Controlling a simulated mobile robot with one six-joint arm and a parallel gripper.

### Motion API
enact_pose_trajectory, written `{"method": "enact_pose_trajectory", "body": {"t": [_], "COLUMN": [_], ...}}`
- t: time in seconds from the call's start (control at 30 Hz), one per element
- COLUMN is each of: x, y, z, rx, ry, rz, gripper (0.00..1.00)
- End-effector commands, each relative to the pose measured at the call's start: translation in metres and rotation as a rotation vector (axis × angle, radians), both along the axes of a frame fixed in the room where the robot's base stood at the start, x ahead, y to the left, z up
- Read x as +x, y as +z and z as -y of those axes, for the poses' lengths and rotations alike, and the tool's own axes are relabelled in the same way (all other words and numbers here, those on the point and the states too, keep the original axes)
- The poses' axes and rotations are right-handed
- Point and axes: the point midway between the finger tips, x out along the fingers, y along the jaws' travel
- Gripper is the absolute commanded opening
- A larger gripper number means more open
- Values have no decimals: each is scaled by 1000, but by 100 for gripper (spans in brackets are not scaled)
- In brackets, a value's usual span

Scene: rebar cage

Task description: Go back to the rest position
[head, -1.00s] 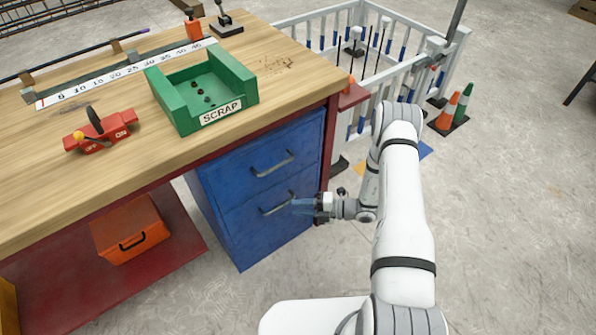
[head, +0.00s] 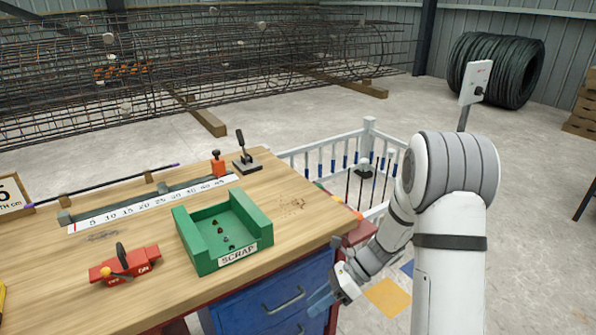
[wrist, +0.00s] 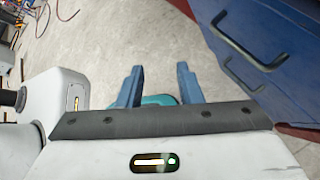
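My gripper (head: 322,300) hangs low at the right front corner of the workbench, beside the blue drawer cabinet (head: 268,306). In the wrist view my gripper (wrist: 155,84) has its two blue fingers apart, with nothing held between them. A teal shape shows behind the fingers, too hidden to name. The cabinet's drawers and dark handles fill the upper right of the wrist view (wrist: 262,50). My white arm reaches up along the right side of the head view.
The wooden workbench (head: 160,240) bears a green scrap tray (head: 222,232), a red on/off switch box (head: 125,265), a ruler strip (head: 150,204) and a lever (head: 243,150). A white fence (head: 330,155) stands behind its right end. Concrete floor is open at the right.

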Motion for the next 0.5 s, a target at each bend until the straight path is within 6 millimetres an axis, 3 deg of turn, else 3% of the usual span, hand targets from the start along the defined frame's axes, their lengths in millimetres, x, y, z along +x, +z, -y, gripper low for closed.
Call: {"method": "enact_pose_trajectory", "body": {"t": [0.03, 0.1, 0.5], "x": [-8, -20, -88], "y": [29, 54, 177], "z": [3, 8, 52], "rx": [-24, -58, -272], "ry": [73, 179, 837], "rz": [88, 199, 780], "gripper": [32, 32, 32]}}
